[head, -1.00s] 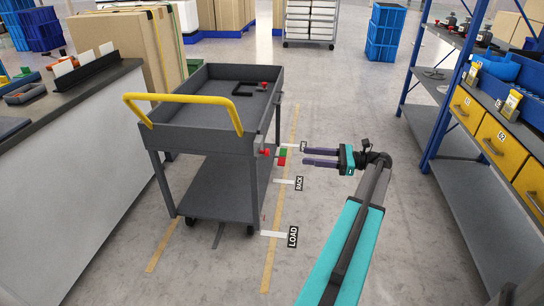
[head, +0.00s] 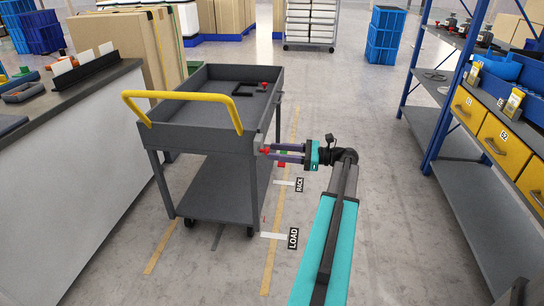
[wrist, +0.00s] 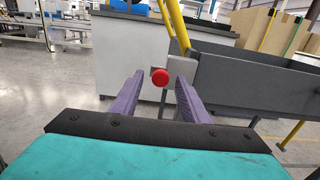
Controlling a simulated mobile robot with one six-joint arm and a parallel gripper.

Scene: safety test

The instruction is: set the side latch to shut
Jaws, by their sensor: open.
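The side latch shows as a red knob (head: 265,151) on the near right corner of the grey cart (head: 205,190). In the wrist view the round red knob (wrist: 160,77) sits in front of a small grey plate. My gripper (head: 270,153) is open, with its two purple fingers pointing left at the knob. In the wrist view the knob appears between the fingertips, with a gap on each side. I cannot tell whether the tips reach past it.
The cart has a yellow handle (head: 185,97) and another red knob (head: 264,84) on its top tray. A counter (head: 70,150) stands left. A blue rack with yellow bins (head: 495,143) stands right. The floor between cart and rack is clear apart from my arm.

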